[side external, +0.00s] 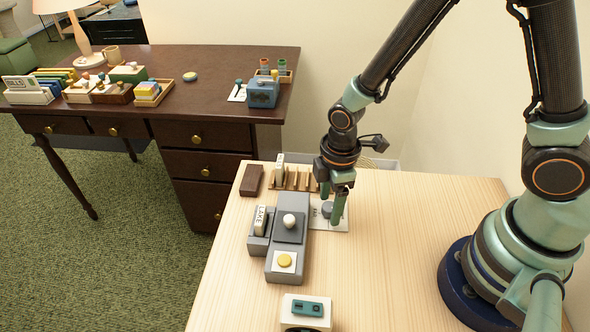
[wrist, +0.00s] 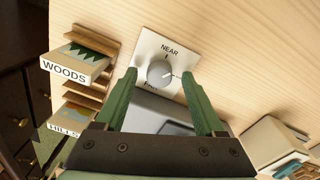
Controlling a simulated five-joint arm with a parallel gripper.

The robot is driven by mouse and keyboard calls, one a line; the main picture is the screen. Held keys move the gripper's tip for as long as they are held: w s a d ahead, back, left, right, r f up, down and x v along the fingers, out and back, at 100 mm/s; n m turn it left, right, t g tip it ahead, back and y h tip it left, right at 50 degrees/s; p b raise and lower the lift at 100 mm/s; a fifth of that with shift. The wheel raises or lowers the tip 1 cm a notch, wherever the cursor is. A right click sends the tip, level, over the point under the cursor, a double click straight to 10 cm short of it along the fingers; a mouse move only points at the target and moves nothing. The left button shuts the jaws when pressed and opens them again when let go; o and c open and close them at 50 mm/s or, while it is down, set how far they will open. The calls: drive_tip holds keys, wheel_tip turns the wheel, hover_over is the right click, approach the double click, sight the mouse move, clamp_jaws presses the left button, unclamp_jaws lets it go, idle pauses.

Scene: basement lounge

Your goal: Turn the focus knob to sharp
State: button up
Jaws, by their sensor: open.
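The focus knob (wrist: 160,74) is a small grey dial on a pale plate (wrist: 185,50). The plate reads NEAR at the top and what looks like FAR at the lower left, partly hidden by a finger. A small mark lies right of the knob, too small to read. In the side view the knob (side external: 327,210) sits on its plate (side external: 341,222) beside the grey viewer (side external: 287,262). My gripper (side external: 332,207) points down at the knob. Its green fingers are open, one on each side of the knob in the wrist view (wrist: 158,74); I cannot tell whether they touch it.
A wooden rack (side external: 297,180) holds slides, including WOODS (wrist: 75,65) and HILLS (wrist: 72,118). A white-and-teal device (side external: 306,310) is nearer the front.

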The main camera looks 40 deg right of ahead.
clamp_jaws()
drive_tip(key=shift+m, duration=0.3)
drive_tip(key=m, duration=0.4)
drive_tip(key=shift+a+m, duration=0.1)
drive_tip(key=shift+m, duration=0.2)
drive_tip(key=m, duration=0.5)
drive_tip(key=shift+s+g, duration=0.1)
drive_tip(key=shift+g, duration=0.2)
drive_tip(key=shift+m, duration=0.3)
